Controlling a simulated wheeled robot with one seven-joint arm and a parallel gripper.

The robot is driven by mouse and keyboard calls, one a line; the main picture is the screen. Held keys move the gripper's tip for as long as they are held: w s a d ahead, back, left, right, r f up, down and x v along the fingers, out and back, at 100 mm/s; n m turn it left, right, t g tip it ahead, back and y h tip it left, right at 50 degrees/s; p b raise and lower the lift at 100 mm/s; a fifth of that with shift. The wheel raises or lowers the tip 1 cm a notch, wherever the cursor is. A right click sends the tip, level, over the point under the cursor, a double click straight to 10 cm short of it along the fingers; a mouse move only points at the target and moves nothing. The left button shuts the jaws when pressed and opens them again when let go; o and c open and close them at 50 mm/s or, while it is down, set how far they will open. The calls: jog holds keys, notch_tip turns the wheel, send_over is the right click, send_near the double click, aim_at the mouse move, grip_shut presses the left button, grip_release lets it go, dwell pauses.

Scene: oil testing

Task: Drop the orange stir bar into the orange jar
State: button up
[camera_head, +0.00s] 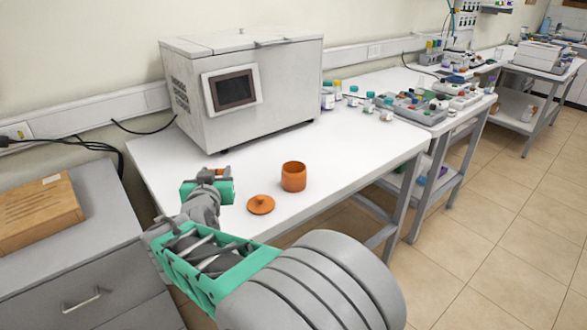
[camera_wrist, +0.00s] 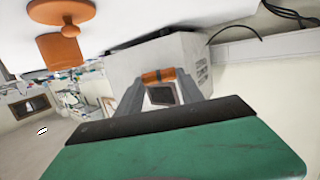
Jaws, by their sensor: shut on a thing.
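The orange jar (camera_head: 293,177) stands upright and open on the white table, and its orange lid (camera_head: 261,204) lies on the table in front of it, to the left. My gripper (camera_head: 215,173) is to the left of the jar, above the table's near left part. It is shut on the orange stir bar (camera_wrist: 158,76), which lies crosswise between the fingertips in the wrist view. In the head view the stir bar is a small orange bit at the fingertips. The wrist view is turned over, with the jar (camera_wrist: 59,50) and lid (camera_wrist: 62,11) at upper left, apart from my gripper.
A large grey-white machine with a dark screen (camera_head: 235,91) stands at the back of the table (camera_head: 340,150). Several small bottles (camera_head: 353,97) stand at the far right end. A grey cabinet with a wooden box (camera_head: 38,212) is at the left. The table right of the jar is clear.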

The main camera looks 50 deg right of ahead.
jog(key=s+d+r+m+g+h+p, duration=0.2)
jog(key=s+d+m+g, duration=0.15)
jog(key=d, duration=0.85)
jog(key=m+g+h+p, duration=0.1)
jog(key=g, duration=0.1)
send_over(299, 165)
jog(key=s+a, duration=0.3)
jog(key=a, duration=0.1)
jog(key=shift+t, duration=0.25)
notch_tip(299, 165, down, 6)
jog(key=b, duration=0.3)
jog(key=o, duration=1.4)
jog(key=v, duration=0.7)
jog(key=shift+s+a+b, duration=0.15)
jog(key=shift+a+b, duration=0.2)
jog(key=shift+a, duration=0.05)
